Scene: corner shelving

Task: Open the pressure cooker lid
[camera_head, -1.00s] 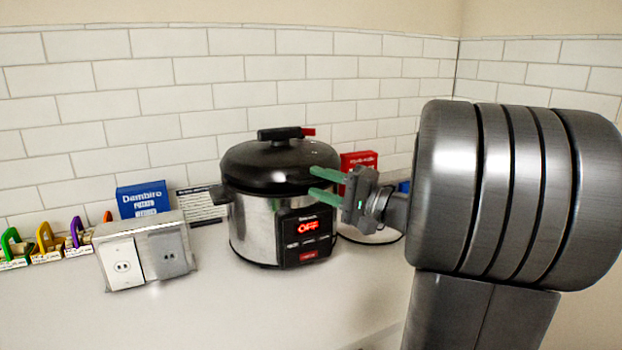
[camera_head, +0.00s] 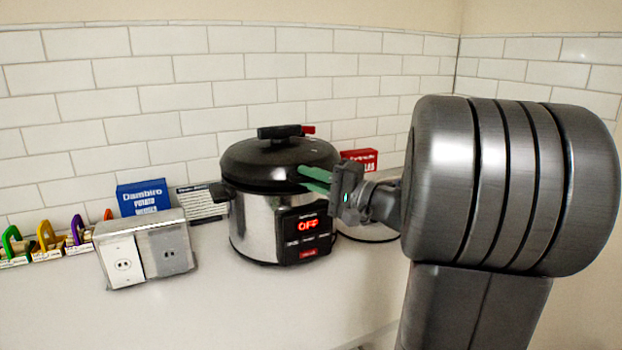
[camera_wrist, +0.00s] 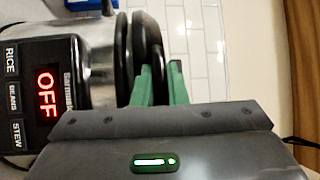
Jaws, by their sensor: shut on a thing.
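The pressure cooker (camera_head: 262,228) stands upright on the white counter, with a steel body and a front panel reading OFF in red. Its black lid (camera_head: 268,160) sits on top, with a dark handle bar (camera_head: 278,132) and a red piece beside it. My gripper (camera_head: 307,178) has green fingers and reaches the lid's right front edge from the right. The wrist view shows the fingers (camera_wrist: 161,80) at either side of a dark part at the lid's edge. They are shut on it; the exact contact is partly hidden.
Several coloured padlock-like items (camera_head: 45,237) line the far left. A red box (camera_head: 360,158) and a pale round item stand behind my gripper. The front counter is clear.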

